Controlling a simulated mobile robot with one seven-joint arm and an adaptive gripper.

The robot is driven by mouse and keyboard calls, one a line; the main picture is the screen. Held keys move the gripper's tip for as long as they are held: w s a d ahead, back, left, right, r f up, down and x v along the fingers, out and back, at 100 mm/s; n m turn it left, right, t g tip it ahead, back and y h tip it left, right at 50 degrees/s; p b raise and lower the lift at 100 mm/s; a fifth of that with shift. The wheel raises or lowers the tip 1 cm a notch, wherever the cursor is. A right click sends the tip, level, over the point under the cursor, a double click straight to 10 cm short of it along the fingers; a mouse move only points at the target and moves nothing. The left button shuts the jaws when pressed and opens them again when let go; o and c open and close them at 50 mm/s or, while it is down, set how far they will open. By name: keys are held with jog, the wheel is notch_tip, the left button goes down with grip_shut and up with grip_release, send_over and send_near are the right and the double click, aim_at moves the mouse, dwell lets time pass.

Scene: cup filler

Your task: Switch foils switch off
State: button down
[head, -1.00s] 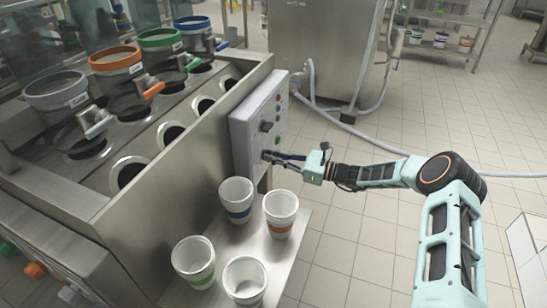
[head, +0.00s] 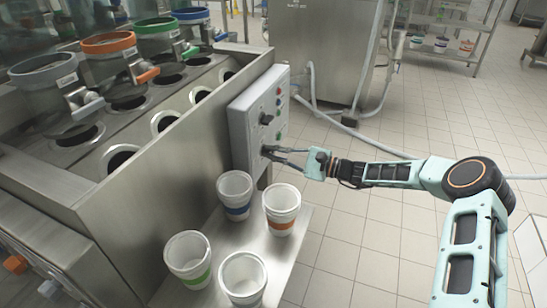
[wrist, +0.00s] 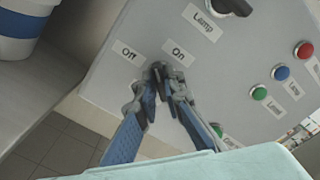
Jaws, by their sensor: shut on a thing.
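The grey control panel (head: 262,120) is on the side of the steel machine, and it also fills much of the wrist view (wrist: 222,75). My gripper (head: 268,152) reaches its lower part from the right. In the wrist view, my gripper (wrist: 158,80) is shut on a dark switch knob (wrist: 157,69) between the "Off" label (wrist: 127,52) and the "On" label (wrist: 180,53). The fingers hide most of the knob, so I cannot tell which way it points. Its name label is not readable.
A black lamp knob (wrist: 236,6) sits higher on the panel, with a blue button (wrist: 281,73), a red button (wrist: 304,50) and a green button (wrist: 259,93) to the right. Several white cups stand on the steel shelf (head: 222,255) below.

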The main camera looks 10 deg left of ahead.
jog(key=shift+f+n+b, duration=0.15)
jog(key=shift+n+b, duration=1.05)
jog(key=shift+n, duration=0.65)
jog(key=shift+f+n+b, duration=0.1)
jog(key=shift+n+b, duration=1.1)
jog(key=shift+n, duration=0.65)
jog(key=c, duration=2)
grip_release()
jog(key=shift+r, duration=0.1)
jog(key=shift+c, duration=0.2)
jog(key=s+d, duration=0.1)
jog(key=d, duration=1.1)
jog(key=shift+s, duration=0.4)
